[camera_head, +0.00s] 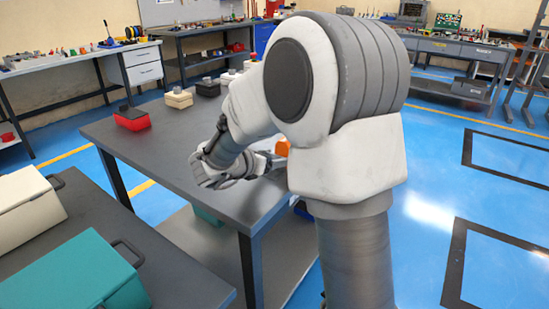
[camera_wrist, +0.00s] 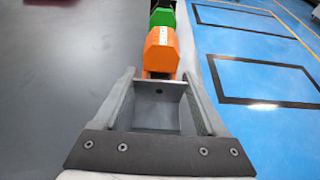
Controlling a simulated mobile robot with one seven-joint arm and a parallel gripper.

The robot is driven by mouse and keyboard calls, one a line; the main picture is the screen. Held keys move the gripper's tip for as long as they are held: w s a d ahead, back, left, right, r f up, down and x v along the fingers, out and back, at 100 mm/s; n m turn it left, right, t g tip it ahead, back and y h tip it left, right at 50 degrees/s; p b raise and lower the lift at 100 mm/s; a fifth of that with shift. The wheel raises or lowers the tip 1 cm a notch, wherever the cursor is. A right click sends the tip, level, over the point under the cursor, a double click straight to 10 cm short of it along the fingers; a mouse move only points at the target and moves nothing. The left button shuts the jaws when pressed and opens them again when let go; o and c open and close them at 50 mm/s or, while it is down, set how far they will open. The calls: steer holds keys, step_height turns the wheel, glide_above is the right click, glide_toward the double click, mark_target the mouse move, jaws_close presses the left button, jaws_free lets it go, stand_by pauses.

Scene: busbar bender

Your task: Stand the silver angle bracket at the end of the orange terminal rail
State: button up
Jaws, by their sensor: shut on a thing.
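The silver angle bracket (camera_wrist: 157,108) is between the two fingers of my gripper (camera_wrist: 159,80) in the wrist view, and the gripper is shut on it. One grey plate with a small dark hole stands across the far end, and a flat part lies nearer. The orange terminal rail (camera_wrist: 162,51), with a white label on top, is straight ahead of the bracket. Whether they touch cannot be told. In the head view a bit of orange (camera_head: 282,147) shows beside my arm, which hides most of the gripper and the bracket.
A green block (camera_wrist: 163,17) stands behind the orange one, near the right edge of the grey table (camera_wrist: 60,70). A red box (camera_head: 132,118) and several small blocks stand farther off on the table (camera_head: 165,150).

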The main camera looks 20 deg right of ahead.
steer(key=o, duration=1.4)
